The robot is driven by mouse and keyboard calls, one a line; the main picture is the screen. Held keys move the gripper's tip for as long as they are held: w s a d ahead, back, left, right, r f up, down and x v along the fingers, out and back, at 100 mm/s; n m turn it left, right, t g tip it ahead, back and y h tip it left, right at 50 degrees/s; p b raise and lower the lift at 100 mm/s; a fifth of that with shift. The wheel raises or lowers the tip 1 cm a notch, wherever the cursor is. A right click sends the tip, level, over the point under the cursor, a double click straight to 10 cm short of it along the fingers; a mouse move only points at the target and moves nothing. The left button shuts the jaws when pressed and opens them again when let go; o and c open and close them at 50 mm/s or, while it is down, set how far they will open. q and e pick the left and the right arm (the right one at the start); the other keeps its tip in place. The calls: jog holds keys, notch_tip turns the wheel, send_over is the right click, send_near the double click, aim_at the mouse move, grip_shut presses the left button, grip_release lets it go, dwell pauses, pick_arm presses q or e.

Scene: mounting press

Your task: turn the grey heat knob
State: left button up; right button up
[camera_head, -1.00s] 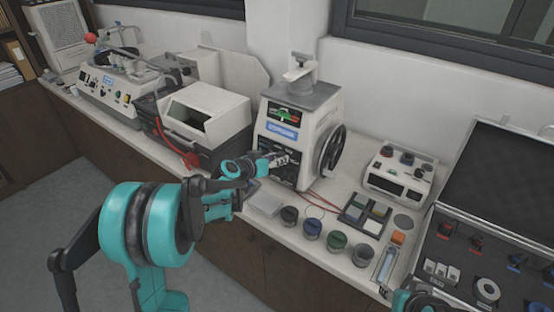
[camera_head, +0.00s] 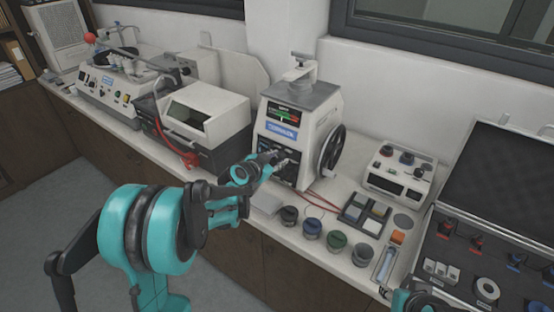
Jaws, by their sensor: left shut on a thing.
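The mounting press (camera_head: 296,120) stands at the middle of the bench, white with a grey top, a lit display and a blue label. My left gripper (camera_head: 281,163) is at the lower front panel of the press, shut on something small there. It hides most of that panel, and the grey heat knob cannot be made out behind the fingers. My right arm (camera_head: 420,300) shows only as a teal part at the bottom right edge; its fingers are out of frame.
A black handwheel (camera_head: 333,150) sits on the press's right side. Several dark jars (camera_head: 312,227) and a sample tray (camera_head: 364,213) stand in front and right. An open case (camera_head: 445,215) is at the right, a white-hooded machine (camera_head: 205,112) at the left.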

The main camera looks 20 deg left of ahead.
pick_arm(q)
jog(key=m, duration=0.2)
jog(key=m+t+y+b, duration=0.1)
jog(key=m, duration=0.1)
jog(key=shift+s+d+f+m, duration=0.1)
jog(key=shift+d+f+m, duration=0.05)
jog(key=shift+m, duration=0.25)
dwell(0.5)
jog(key=o, duration=1.2)
jog(key=shift+c, duration=0.2)
jog(key=v, duration=1.2)
